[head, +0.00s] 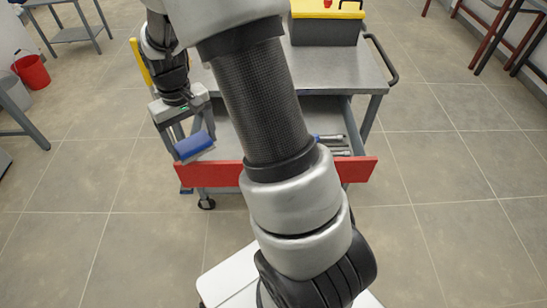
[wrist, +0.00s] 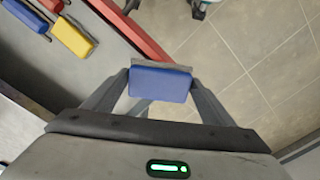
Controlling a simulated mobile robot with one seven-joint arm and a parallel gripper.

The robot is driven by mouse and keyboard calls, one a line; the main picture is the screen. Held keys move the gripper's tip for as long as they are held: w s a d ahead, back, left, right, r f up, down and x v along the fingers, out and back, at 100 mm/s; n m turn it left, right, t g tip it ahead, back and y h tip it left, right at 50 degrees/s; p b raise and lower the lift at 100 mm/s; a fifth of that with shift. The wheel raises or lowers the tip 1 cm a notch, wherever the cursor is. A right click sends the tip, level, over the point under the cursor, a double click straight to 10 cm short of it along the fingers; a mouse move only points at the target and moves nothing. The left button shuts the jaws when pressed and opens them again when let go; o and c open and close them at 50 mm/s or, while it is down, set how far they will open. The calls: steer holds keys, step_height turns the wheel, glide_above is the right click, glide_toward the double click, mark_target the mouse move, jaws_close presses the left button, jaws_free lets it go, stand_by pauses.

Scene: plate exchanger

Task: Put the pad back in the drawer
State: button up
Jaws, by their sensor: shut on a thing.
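The pad (head: 195,147) is a blue block with a grey face. It also shows in the wrist view (wrist: 160,83), between the two fingers of my gripper (wrist: 160,76). My gripper is shut on it and holds it near the left end of the open drawer. The drawer has a long red front (head: 214,174), also seen in the wrist view (wrist: 136,30), and a grey floor (wrist: 75,73). In the wrist view, floor tiles show beside the pad, beyond the red front. My arm hides the middle of the drawer in the head view.
Tools with yellow (wrist: 72,37), blue (wrist: 26,15) and red handles lie in the drawer. The drawer belongs to a grey cart (head: 335,72) with a yellow and black toolbox (head: 325,25) on top. A red bucket (head: 32,71) stands far left.

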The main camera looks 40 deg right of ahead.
steer(key=d+r+n+b, duration=0.1)
steer(key=w+d+n+b, duration=0.1)
steer(key=d, duration=0.1)
steer(key=d+r+n, duration=0.1)
steer(key=shift+w+d+r+n+b, duration=0.3)
steer(key=shift+w+d+b, duration=0.1)
steer(key=w+d+n+p, duration=0.1)
steer(key=d+n, duration=0.4)
steer(key=d, duration=0.2)
steer(key=f+b, duration=0.1)
steer(key=f, duration=0.2)
steer(key=d+f+n+b, duration=0.1)
steer(key=f+b, duration=0.1)
steer(key=f, duration=0.2)
steer(key=d+f+n+b, duration=0.1)
steer(key=f, duration=0.3)
steer(key=shift+w+d, duration=0.2)
steer(key=shift+w, duration=0.1)
steer(key=shift+f+b, duration=0.8)
steer(key=shift+f, duration=1.65)
